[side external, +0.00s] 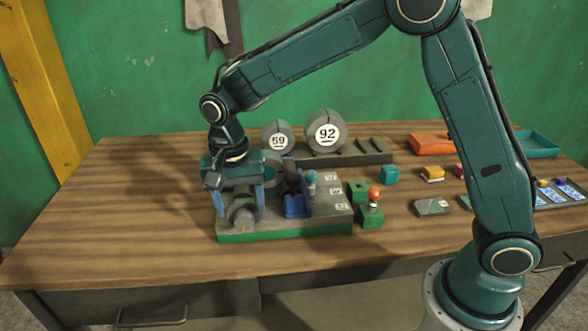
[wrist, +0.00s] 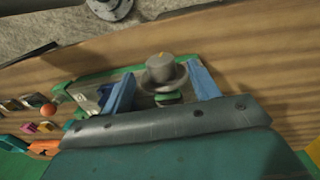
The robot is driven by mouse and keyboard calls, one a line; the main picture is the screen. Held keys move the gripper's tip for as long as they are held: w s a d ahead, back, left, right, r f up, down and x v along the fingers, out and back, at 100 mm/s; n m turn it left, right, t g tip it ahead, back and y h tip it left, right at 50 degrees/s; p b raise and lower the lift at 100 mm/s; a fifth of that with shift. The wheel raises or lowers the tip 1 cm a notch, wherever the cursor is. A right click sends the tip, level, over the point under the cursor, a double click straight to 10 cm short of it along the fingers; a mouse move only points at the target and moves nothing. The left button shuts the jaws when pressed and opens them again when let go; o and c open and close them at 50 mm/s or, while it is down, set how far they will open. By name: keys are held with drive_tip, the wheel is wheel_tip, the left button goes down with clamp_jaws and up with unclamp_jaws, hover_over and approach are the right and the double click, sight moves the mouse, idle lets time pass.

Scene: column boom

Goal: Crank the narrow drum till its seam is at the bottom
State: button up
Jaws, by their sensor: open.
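A grey round drum-like part (side external: 243,212) with a wider flange sits at the left front of a grey fixture (side external: 325,212) with a green edge. In the wrist view this part (wrist: 165,72) shows a small orange-yellow mark on its top. I cannot tell whether it is the narrow drum or whether the mark is its seam. My gripper (side external: 241,207) points down over it, with one blue finger on each side. In the wrist view the gripper (wrist: 161,80) is open, with gaps beside the grey part. No crank handle shows clearly.
Two grey round pieces marked 59 (side external: 278,139) and 92 (side external: 326,134) stand behind the fixture. A blue holder (side external: 297,205) is right of my gripper. A green block with an orange ball (side external: 374,194) and several coloured blocks lie right. The table's left side is clear.

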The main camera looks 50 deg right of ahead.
sight(239, 215)
drive_tip(key=shift+s+d+f, duration=0.1)
drive_tip(key=shift+f, duration=1.75)
drive_tip(key=c, duration=1)
drive_tip(key=shift+w+g+h, duration=0.3)
drive_tip(key=shift+g+h, duration=0.8)
drive_tip(key=shift+h, duration=0.1)
drive_tip(key=shift+a+g+h, duration=0.2)
drive_tip(key=shift+g+h, duration=0.2)
drive_tip(key=shift+g, duration=0.1)
